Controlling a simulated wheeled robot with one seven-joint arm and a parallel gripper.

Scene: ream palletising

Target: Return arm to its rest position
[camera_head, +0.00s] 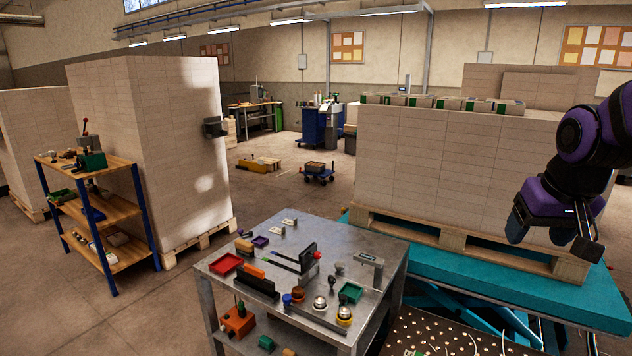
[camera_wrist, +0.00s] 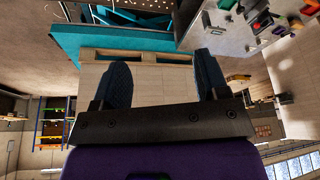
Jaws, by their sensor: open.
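My arm, purple and black, reaches in from the right edge of the head view, in front of the large stack of reams (camera_head: 430,165). My gripper (camera_head: 548,240) is at its lower end, near the stack's right side, with little of its fingers clear to see there. In the wrist view my gripper (camera_wrist: 163,85) shows two dark, padded fingers spread wide apart with nothing between them. Behind the fingers the wrist view shows the pale stack (camera_wrist: 150,82) and its pallet (camera_wrist: 140,56); the gap to the stack cannot be told.
The stack's wooden pallet (camera_head: 455,236) rests on a teal lift table (camera_head: 600,306). A metal workbench (camera_head: 225,268) with tools and small trays stands at front centre. A shelf cart (camera_head: 115,207) and another tall stack (camera_head: 150,150) stand at left. Open floor (camera_head: 270,200) lies between the stacks.

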